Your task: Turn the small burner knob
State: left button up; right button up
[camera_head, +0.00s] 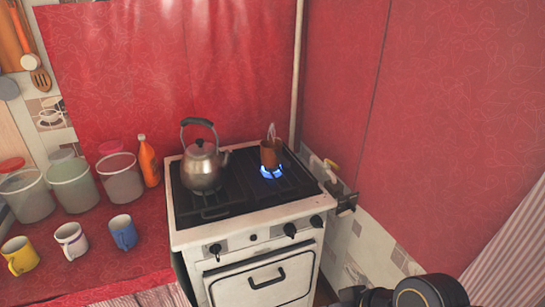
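The white stove (265,276) stands in the middle, with a dark hob on top. Its front panel carries black knobs: a left knob (215,249), a middle-right knob (290,230) and a right knob (316,220), plus a small dark button (254,238). I cannot tell which knob serves the small burner. A blue flame (271,171) burns under a small brown pot (270,153) at the back right of the hob. Part of my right arm shows at the bottom right, below and right of the knobs, touching none. No gripper fingers are visible; my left arm is out of view.
A metal kettle (202,166) stands on the left of the hob. Mugs (123,232), lidded tubs (120,178) and an orange bottle (148,161) stand on the left counter. A pipe with a yellow valve handle (331,166) and a dark fitting (347,204) are right of the stove.

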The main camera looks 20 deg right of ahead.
aim_at(316, 220)
jog(key=k+l, duration=1.15)
jog(key=k, duration=0.05)
